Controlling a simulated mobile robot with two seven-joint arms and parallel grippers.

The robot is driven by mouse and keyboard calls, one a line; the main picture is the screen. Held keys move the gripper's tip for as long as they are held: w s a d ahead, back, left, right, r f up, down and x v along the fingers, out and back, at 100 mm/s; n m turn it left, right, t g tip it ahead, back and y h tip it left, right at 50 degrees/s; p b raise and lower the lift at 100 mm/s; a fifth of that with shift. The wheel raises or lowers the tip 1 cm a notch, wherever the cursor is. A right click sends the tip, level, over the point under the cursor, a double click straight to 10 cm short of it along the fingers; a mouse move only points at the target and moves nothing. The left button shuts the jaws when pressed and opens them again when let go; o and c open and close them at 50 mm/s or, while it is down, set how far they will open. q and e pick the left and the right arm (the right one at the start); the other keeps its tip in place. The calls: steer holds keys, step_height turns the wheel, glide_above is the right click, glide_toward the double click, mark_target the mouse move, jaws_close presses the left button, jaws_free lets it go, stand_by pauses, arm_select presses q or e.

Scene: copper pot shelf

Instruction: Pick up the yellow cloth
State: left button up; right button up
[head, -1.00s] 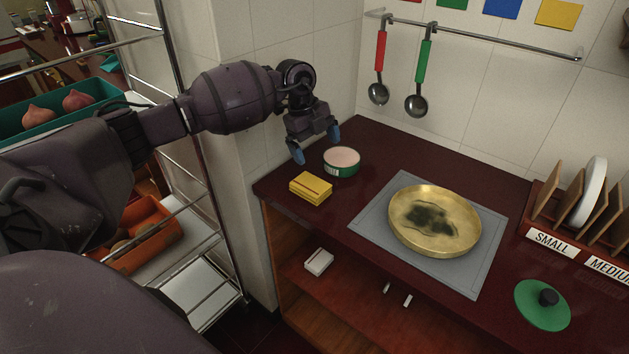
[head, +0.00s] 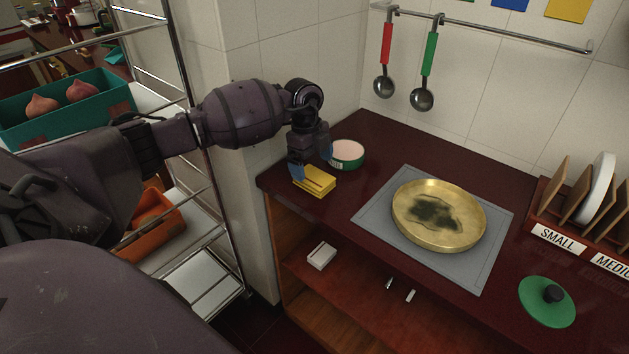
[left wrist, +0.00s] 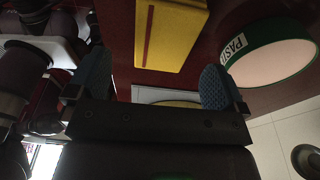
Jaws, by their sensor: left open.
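The yellow cloth (head: 315,182) is a folded block lying near the left front corner of the dark red counter. It also shows at the top of the left wrist view (left wrist: 172,32). My left gripper (head: 312,163) hangs fingers down just above and behind the cloth in the head view. Its blue fingertips are spread apart with nothing between them, and in the left wrist view the open fingers (left wrist: 158,85) stand short of the cloth. My right gripper is in neither view.
A round green-rimmed tub (head: 348,155) stands right beside the left gripper. A brass pan (head: 470,222) with a dark stain sits on a grey mat (head: 380,208). A green lid (head: 538,310) and a plate rack (head: 548,214) are at the right. Ladles hang on the wall.

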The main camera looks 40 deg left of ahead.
arm_select(q)
steer(key=f, duration=0.4)
steer(key=shift+w+d+f+b, duration=0.15)
steer(key=shift+w+f+b, duration=0.1)
steer(key=shift+b, duration=0.1)
steer(key=shift+f, duration=0.15)
steer(key=shift+s, duration=0.1)
steer(key=c, duration=0.8)
steer(key=shift+c, duration=1.1)
steer(key=shift+r, duration=0.2)
step_height(320, 180, up, 10)
steer(key=p, duration=0.2)
step_height(320, 180, up, 10)
glide_above(314, 176)
steer(key=shift+f, duration=0.15)
